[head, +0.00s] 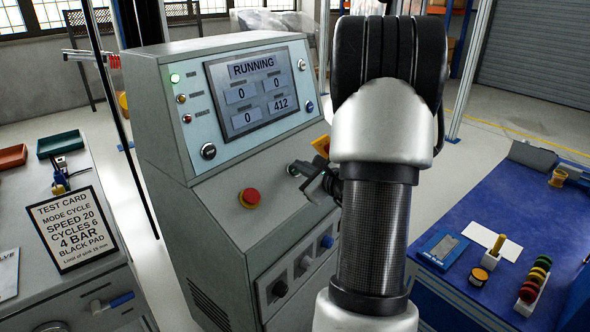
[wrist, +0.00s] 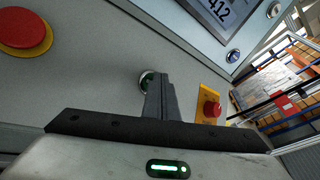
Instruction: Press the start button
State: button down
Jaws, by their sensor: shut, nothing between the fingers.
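The start button, a small green button (wrist: 147,80), sits on the sloping grey face of the control console (head: 222,185). My gripper (head: 302,168) is shut and empty, with its fingertips at this button. In the wrist view the fingers (wrist: 159,80) overlap the button's right side and hide part of it; I cannot tell whether they touch it or how far it is pushed in. The console screen (head: 260,92) reads RUNNING, with 0, 0, 0 and 412 in its fields. A green lamp (head: 175,78) at the screen's left is lit.
A red mushroom button (head: 250,197) stands left of the green one. A yellow-backed red switch (wrist: 210,108) is close right of my fingers. Knobs (head: 280,288) line the lower panel. A test card (head: 72,228) stands at left; a blue bench (head: 470,215) holds small parts at right.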

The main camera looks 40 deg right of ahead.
jog(key=shift+s+r, duration=0.1)
jog(key=shift+s+d+r, duration=0.1)
jog(key=shift+s+r, duration=0.25)
jog(key=shift+r, duration=0.2)
jog(key=shift+r+p, duration=0.1)
jog(key=shift+p, duration=0.2)
jog(key=s+r, duration=0.1)
jog(key=r+p, duration=0.1)
jog(key=s+r+p, duration=0.1)
jog(key=r, duration=0.1)
jog(key=shift+s+d, duration=0.3)
jog(key=shift+d, duration=0.1)
dwell(0.5)
